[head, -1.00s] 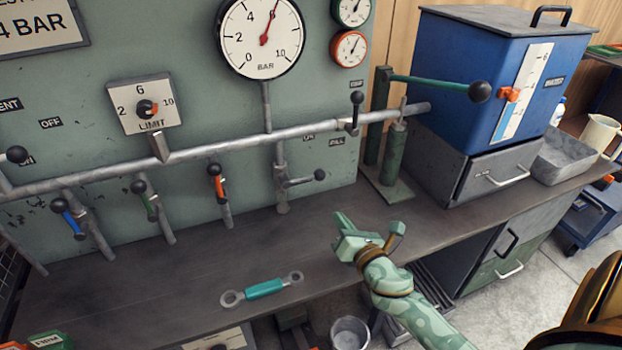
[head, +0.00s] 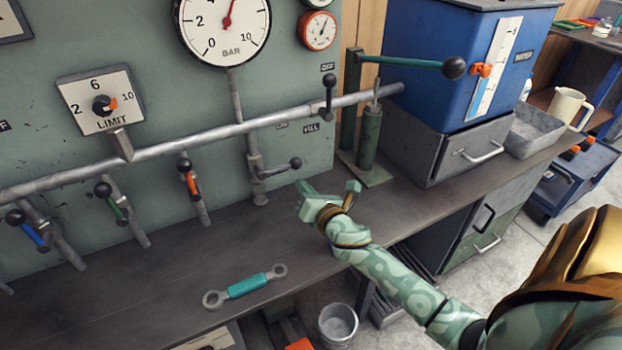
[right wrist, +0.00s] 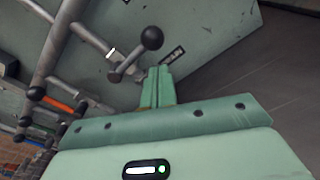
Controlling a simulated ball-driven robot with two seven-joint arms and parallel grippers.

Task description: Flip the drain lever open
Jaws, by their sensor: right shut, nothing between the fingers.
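The drain lever (head: 276,170) is a short grey rod with a black ball, on the valve at the foot of the pipe below the big gauge. It points out to the right. My left gripper is not in view.
A horizontal pipe (head: 225,135) carries blue, green and orange valve levers on the left and an upright black-knobbed lever (head: 329,92). A green hand pump (head: 368,138) and blue tank (head: 430,60) stand right. A teal-handled wrench (head: 245,286) lies on the bench (head: 160,280).

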